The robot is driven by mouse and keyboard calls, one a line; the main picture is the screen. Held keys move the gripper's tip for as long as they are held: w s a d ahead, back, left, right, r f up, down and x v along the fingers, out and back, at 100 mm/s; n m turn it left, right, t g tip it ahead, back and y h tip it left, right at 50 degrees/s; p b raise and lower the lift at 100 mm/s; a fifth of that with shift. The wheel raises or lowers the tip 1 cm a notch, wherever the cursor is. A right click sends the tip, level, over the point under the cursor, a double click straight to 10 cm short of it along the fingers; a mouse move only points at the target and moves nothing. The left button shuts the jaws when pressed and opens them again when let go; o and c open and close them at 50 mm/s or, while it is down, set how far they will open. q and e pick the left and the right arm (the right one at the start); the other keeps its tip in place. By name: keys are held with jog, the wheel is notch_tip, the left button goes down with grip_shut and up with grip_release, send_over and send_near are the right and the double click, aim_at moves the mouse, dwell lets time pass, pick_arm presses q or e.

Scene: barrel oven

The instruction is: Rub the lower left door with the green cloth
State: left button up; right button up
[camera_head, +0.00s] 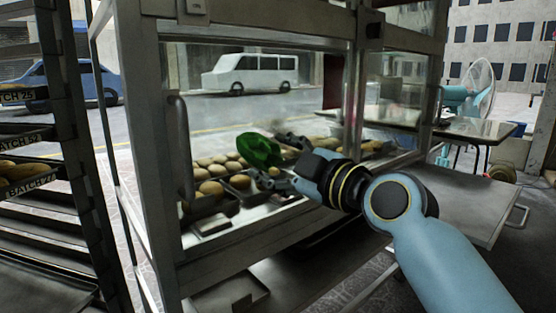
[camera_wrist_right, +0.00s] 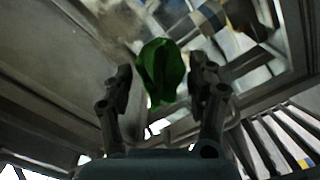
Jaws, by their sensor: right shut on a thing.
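The green cloth (camera_head: 259,150) is a bunched, dark green piece in front of the lower left glass door (camera_head: 225,122) of the display case. My right gripper (camera_head: 283,160) is shut on the cloth, which sticks out past the fingertips toward the glass. In the right wrist view the cloth (camera_wrist_right: 162,72) shows between and beyond the two fingers (camera_wrist_right: 160,85). I cannot tell whether the cloth touches the glass. The door has a vertical handle (camera_head: 181,150) at its left side. My left gripper is not in view.
Bread rolls on trays (camera_head: 215,205) show behind the glass. A dark rack (camera_head: 75,165) with labelled shelves stands at the left. A grey flat surface (camera_head: 465,205) with a handle juts out at the right. A table with a fan (camera_head: 480,85) stands farther back.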

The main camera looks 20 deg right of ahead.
jog(key=shift+x, duration=0.9)
